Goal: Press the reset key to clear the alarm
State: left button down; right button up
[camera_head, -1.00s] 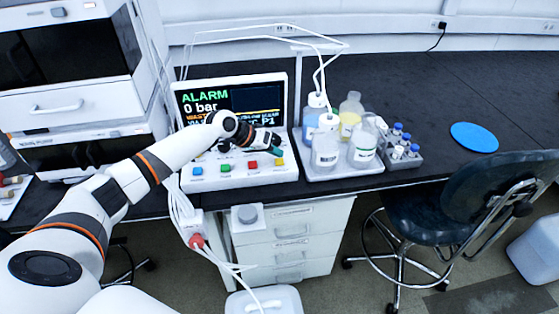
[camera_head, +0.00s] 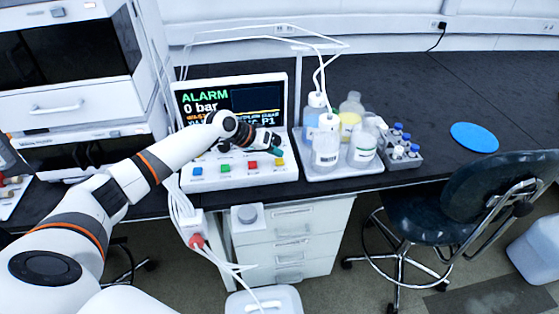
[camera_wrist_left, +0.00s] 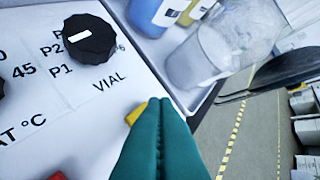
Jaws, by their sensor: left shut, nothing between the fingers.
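The control unit (camera_head: 212,182) stands on the black bench, with its screen (camera_head: 195,99) showing ALARM in green and 0 bar. Its front panel carries a blue key (camera_head: 198,171), a green key (camera_head: 225,168), a red key (camera_head: 252,164) and a yellow key (camera_head: 279,161); I cannot read which is reset. My left gripper (camera_head: 277,149) is shut and empty over the right part of the panel. In the left wrist view its teal fingertips (camera_wrist_left: 160,102) partly hide the yellow key (camera_wrist_left: 136,112); contact cannot be told. The red key (camera_wrist_left: 57,176) shows at the lower edge. My right gripper is out of view.
A black knob (camera_wrist_left: 89,39) labelled P1, P2 sits near the fingers. A white tray (camera_head: 312,174) with several bottles stands just right of the unit, beside a grey vial rack (camera_head: 408,163). A blue disc (camera_head: 474,137) lies on otherwise clear bench.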

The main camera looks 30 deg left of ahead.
aim_at(275, 164)
pick_arm(q)
jog(key=shift+f, duration=0.1)
jog(key=shift+f, duration=0.35)
jog(key=shift+f+b, duration=0.35)
jog(key=shift+f, duration=0.2)
dwell(0.7)
jog(key=shift+r, duration=0.1)
jog(key=shift+r+p, duration=0.85)
jog(key=shift+p, duration=0.1)
jog(key=shift+r, duration=0.1)
notch_tip(275, 164, up, 5)
jog(key=p, duration=0.4)
jog(key=shift+p, duration=0.35)
